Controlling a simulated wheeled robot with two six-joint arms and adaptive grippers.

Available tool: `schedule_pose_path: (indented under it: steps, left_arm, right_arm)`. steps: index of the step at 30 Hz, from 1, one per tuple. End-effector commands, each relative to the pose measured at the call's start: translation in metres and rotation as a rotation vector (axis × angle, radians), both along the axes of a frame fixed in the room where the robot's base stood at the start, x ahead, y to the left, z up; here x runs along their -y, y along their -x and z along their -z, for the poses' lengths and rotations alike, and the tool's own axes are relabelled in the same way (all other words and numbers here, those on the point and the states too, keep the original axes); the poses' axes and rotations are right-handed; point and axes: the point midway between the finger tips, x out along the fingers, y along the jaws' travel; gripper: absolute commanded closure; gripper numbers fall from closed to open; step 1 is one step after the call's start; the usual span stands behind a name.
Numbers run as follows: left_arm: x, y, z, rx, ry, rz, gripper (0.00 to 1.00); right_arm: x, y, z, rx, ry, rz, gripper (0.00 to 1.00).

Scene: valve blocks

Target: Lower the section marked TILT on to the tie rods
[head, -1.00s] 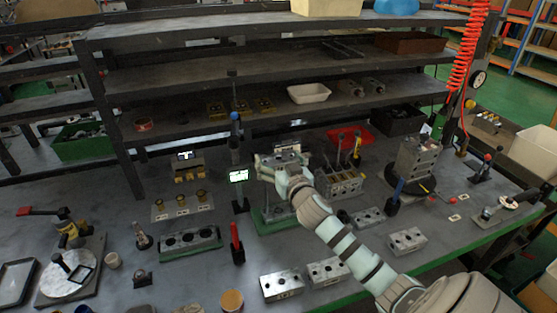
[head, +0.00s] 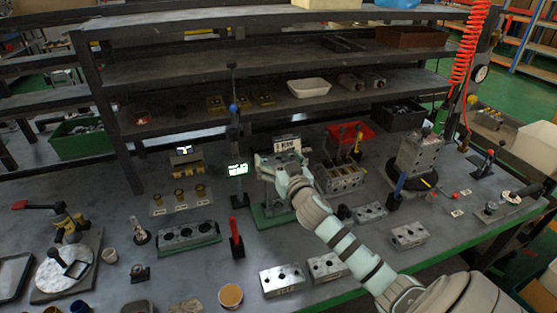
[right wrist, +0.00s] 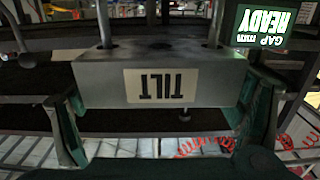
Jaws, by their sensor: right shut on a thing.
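The grey metal section marked TILT (right wrist: 160,75) is held level, as far as I can tell, by my right gripper (right wrist: 165,110), with one finger on each end. Its label reads upside down in the right wrist view. Two tie rods (right wrist: 104,22) (right wrist: 215,22) meet its edge there; I cannot tell how far they enter its holes. In the head view the section (head: 285,153) is above the green base (head: 268,217), with a gap between. My right gripper (head: 288,168) partly covers it and the rods. My left gripper is out of view.
A small display (head: 237,170) stands just left of the base and reads GAP and READY in the right wrist view (right wrist: 265,25). A valve block (head: 342,178) with upright levers is close on the right. A red-handled tool (head: 236,238) stands front left.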

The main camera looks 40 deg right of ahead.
Motion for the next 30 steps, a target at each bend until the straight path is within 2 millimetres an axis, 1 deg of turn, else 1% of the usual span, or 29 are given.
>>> schedule_pose_path:
  steps: [30]
  left_arm:
    - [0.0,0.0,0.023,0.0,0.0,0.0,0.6]
  right_arm:
    - [0.0,0.0,0.025,0.002,0.001,-0.001,0.58]
